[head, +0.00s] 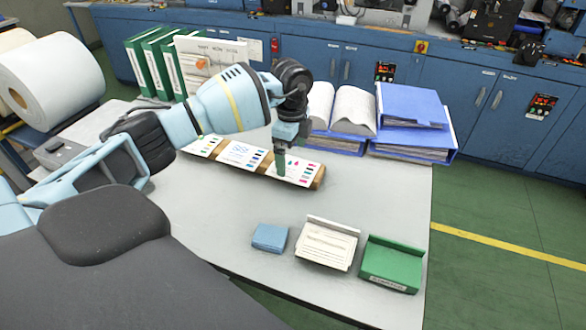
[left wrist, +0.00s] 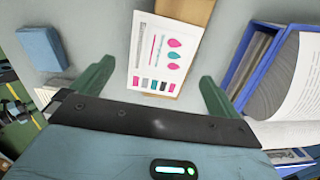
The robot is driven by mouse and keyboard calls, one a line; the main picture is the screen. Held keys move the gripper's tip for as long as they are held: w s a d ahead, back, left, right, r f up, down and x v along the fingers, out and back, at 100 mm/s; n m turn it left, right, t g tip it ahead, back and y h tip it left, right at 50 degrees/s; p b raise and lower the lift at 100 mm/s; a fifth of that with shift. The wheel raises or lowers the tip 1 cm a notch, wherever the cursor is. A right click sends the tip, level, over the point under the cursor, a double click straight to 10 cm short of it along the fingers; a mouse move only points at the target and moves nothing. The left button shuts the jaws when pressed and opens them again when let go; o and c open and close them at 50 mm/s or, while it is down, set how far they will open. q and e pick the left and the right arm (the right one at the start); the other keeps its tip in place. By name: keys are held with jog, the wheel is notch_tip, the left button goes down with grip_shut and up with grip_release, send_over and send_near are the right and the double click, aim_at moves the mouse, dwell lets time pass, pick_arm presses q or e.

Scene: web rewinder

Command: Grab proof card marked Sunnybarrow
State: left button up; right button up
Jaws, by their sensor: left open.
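Several proof cards lie in a row on a wooden strip (head: 320,178) on the grey table. The left card (head: 205,146) is partly hidden by my arm. The middle card (head: 240,153) has blue drawings and colour patches. The right card (head: 302,172) has pink and green marks. My left gripper (head: 281,168) is open and points down at the right card. In the left wrist view, that card (left wrist: 163,55) shows pink and teal shapes and a swatch row, between the green fingers (left wrist: 155,72). I cannot read the name Sunnybarrow on any card. My right gripper is out of view.
Green binders (head: 160,62) stand at back left. A blue block (head: 270,238), a paper tray (head: 327,245) and a green tray (head: 391,262) are in front. Bare table lies between.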

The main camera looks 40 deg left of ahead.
aim_at(293, 168)
pick_arm(q)
notch_tip(293, 168, down, 3)
jog(key=shift+d+f, duration=0.1)
jog(key=shift+d, duration=0.05)
jog(key=shift+w, duration=0.1)
jog(key=c, duration=0.9)
